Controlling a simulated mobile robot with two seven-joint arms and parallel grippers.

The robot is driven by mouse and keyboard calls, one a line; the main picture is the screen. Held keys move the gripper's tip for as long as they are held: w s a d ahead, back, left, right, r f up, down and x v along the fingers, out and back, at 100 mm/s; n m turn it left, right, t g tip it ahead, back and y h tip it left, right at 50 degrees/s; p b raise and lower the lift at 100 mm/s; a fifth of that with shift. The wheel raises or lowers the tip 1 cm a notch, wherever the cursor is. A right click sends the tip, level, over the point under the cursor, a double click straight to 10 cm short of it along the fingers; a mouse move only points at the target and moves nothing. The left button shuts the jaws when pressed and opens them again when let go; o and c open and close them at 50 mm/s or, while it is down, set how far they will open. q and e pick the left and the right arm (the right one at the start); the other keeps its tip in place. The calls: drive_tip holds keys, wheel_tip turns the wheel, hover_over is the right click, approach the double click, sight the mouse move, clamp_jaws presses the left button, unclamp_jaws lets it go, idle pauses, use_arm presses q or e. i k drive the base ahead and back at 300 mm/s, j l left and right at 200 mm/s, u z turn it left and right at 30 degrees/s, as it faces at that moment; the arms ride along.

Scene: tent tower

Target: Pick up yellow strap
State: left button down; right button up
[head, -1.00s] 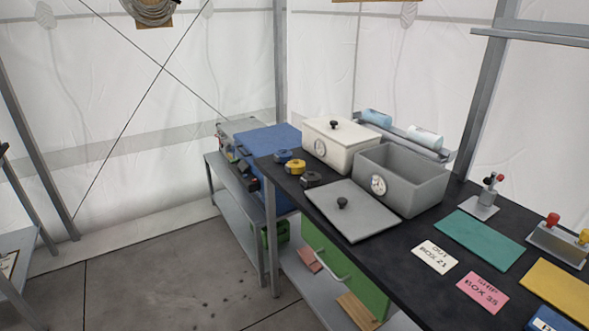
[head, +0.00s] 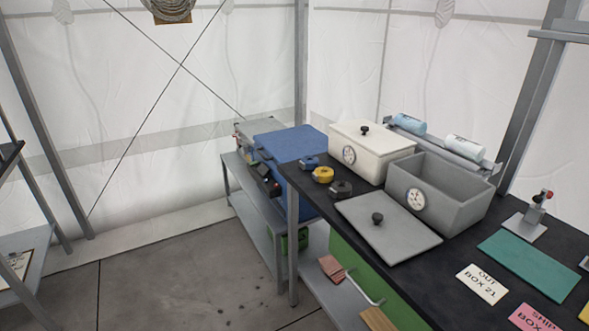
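The yellow strap (head: 323,174) is a small rolled strap lying on the black table top (head: 310,197) near its far left end. A blue rolled strap (head: 309,162) lies just behind it and a dark grey one (head: 340,189) just in front of it. All three sit left of the white box and the grey lid. Neither of my grippers shows in the head view.
A white lidded box (head: 372,150), an open grey box (head: 440,190) and its grey lid (head: 388,228) stand on the table. A blue case (head: 290,150) is on the lower bench behind. Green and white cards lie at right. The floor (head: 170,275) at left is clear.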

sight(323, 175)
drive_tip(key=i+j+u, duration=0.2)
drive_tip(key=i+u, duration=0.15)
drive_tip(key=i, duration=0.2)
drive_tip(key=i+j+u, duration=0.1)
drive_tip(key=i+u, duration=0.25)
drive_tip(key=i, duration=0.2)
drive_tip(key=i+j+z, duration=0.1)
drive_tip(key=i+z, duration=0.15)
drive_tip(key=i, duration=0.3)
drive_tip(key=i+j+z, duration=0.25)
drive_tip(key=i, duration=0.35)
drive_tip(key=i+j+z, duration=0.1)
drive_tip(key=z, duration=0.35)
drive_tip(key=i+j+z, duration=0.15)
drive_tip(key=z, duration=0.3)
drive_tip(key=i+j+z, duration=0.25)
drive_tip(key=z, duration=0.15)
drive_tip(key=i+j+z, duration=0.1)
drive_tip(key=j+z, duration=0.15)
drive_tip(key=z, duration=0.2)
drive_tip(key=j+z, duration=0.25)
drive_tip(key=z, duration=0.2)
drive_tip(key=j+z, duration=0.4)
drive_tip(key=j, duration=0.15)
drive_tip(key=j+z, duration=0.45)
drive_tip(key=j, duration=0.1)
